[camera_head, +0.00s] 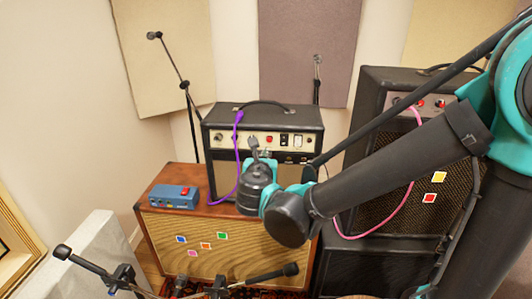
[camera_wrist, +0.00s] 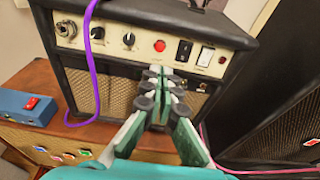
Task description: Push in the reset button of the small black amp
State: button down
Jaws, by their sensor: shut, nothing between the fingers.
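The small black amp (camera_head: 264,115) stands on a brown wooden cabinet, with a cream control panel across its upper front. It also fills the upper part of the wrist view (camera_wrist: 150,18). The panel has knobs, a round red button or lamp (camera_wrist: 160,45), a black switch (camera_wrist: 184,50), a white switch (camera_wrist: 205,56) and a small red spot (camera_wrist: 222,60) at the right. I cannot read which part is the reset button. My gripper (camera_wrist: 160,75) is shut and empty, its tips pointing at the amp front just below the red round part. Contact cannot be told.
A blue pedal box (camera_head: 174,196) sits on the brown cabinet (camera_head: 170,252). A tall black amp stack (camera_head: 385,80) with a pink cable (camera_head: 412,170) stands at right. Microphone stands (camera_head: 183,80) are behind and in front.

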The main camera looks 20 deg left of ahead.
aim_at(269, 139)
jog(key=x, duration=1.2)
jog(key=shift+w, duration=0.45)
jog(key=shift+w+a+f, duration=0.1)
jog(key=shift+w, duration=0.25)
jog(key=shift+w+a, duration=0.1)
jog(key=shift+w, duration=0.1)
